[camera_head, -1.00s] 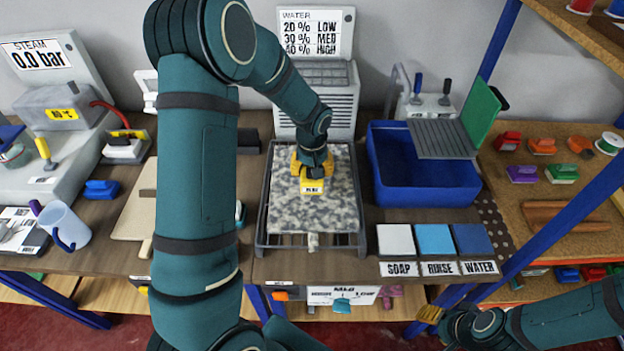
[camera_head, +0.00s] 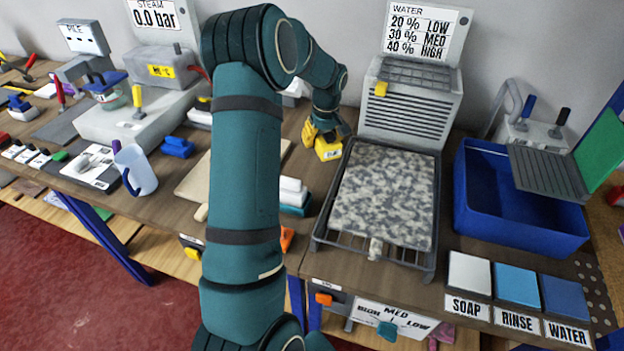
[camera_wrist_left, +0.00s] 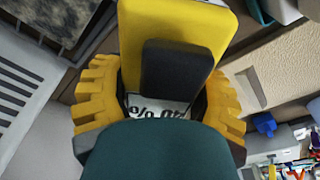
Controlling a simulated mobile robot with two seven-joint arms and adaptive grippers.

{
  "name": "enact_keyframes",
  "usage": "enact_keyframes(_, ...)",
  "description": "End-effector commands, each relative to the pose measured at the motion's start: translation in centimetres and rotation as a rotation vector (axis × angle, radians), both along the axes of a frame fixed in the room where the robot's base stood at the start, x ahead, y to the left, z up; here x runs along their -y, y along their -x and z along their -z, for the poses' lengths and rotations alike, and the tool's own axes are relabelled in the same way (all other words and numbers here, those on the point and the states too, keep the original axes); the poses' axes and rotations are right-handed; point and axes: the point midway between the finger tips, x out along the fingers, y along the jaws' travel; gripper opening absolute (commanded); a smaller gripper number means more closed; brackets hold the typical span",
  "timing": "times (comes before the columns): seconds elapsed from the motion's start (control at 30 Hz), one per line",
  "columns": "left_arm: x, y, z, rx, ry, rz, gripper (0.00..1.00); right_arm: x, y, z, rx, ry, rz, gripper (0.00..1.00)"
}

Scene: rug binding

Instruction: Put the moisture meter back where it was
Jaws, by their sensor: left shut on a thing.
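My left gripper (camera_head: 317,139) is shut on the yellow moisture meter (camera_head: 328,151), at the back of the bench just left of the rack. In the left wrist view the meter (camera_wrist_left: 190,22) sits between the yellow fingers (camera_wrist_left: 160,100), with its dark pad and part of its % label showing. I cannot tell whether the meter touches the bench. The mottled grey rug piece (camera_head: 385,195) lies on the dark wire rack (camera_head: 428,262), clear of the meter. My right gripper is out of view.
A grey vented unit (camera_head: 410,105) with the WATER chart (camera_head: 425,30) stands behind the rack. A blue tub (camera_head: 510,220) is to the right. White and teal blocks (camera_head: 293,193) and a beige board (camera_head: 195,180) lie left of the rack. My left arm hides part of the bench.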

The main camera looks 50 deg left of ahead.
Motion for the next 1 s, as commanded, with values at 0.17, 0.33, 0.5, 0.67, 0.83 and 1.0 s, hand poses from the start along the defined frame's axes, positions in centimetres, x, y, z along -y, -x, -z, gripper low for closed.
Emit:
enact_keyframes(0.17,-2.9,1.3,0.8,0.002,0.0,-0.094,0.19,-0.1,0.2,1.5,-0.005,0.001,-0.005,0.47)
enact_keyframes(0.33,-3.3,1.6,3.2,-0.002,0.001,-0.111,0.19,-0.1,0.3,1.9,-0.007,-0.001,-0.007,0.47)
enact_keyframes(0.5,-3.3,1.5,5.9,0.001,0.0,-0.109,0.19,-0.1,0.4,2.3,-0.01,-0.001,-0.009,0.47)
enact_keyframes(0.67,-3.3,1.4,7.0,0.002,-0.002,-0.109,0.19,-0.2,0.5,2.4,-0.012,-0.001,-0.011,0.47)
enact_keyframes(0.83,-3.3,1.5,8.9,-0.001,0.0,-0.108,0.19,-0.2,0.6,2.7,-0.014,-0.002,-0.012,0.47)
enact_keyframes(1.0,-3.2,1.4,10.7,0.002,-0.001,-0.108,0.19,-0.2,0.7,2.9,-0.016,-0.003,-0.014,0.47)
